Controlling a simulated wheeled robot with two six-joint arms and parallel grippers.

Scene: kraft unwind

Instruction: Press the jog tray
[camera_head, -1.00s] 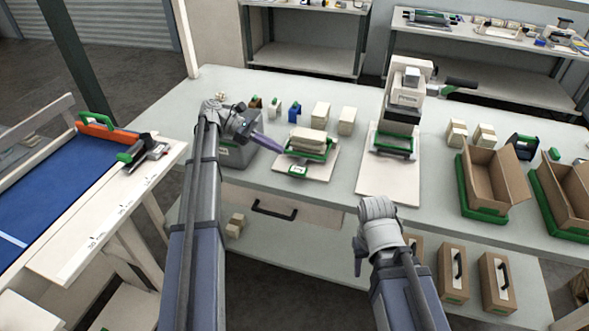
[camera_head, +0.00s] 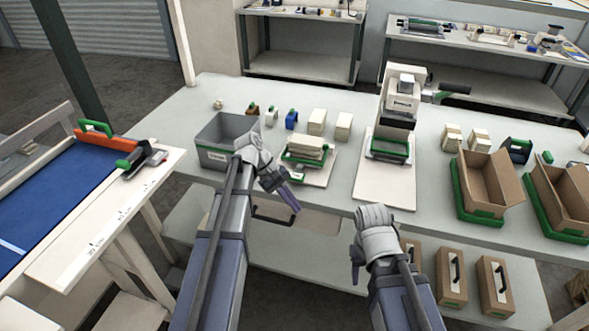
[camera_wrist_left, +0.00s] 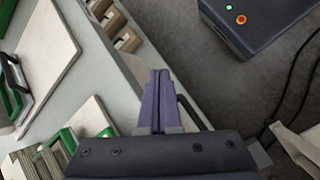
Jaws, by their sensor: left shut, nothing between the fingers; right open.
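The jog tray (camera_head: 304,159) is green-rimmed and sits on a white base board with a stack of pale paper blocks in it. In the left wrist view its green rim (camera_wrist_left: 64,140) shows at the lower left, partly cut off by my gripper body. My left gripper (camera_head: 294,207) has purple fingers pressed together with nothing between them. It is in front of the tray, near the table's front edge, and apart from the tray. Its closed fingertips also show in the left wrist view (camera_wrist_left: 159,73). My right gripper (camera_head: 355,268) is open, low in front of the table; its fingers are barely visible.
A grey bin (camera_head: 212,158) stands left of the tray. A white press-like machine (camera_head: 402,95) on a board stands to the right. Cardboard boxes in green holders (camera_head: 486,190) are further right. A drawer handle (camera_head: 268,217) is below the tabletop.

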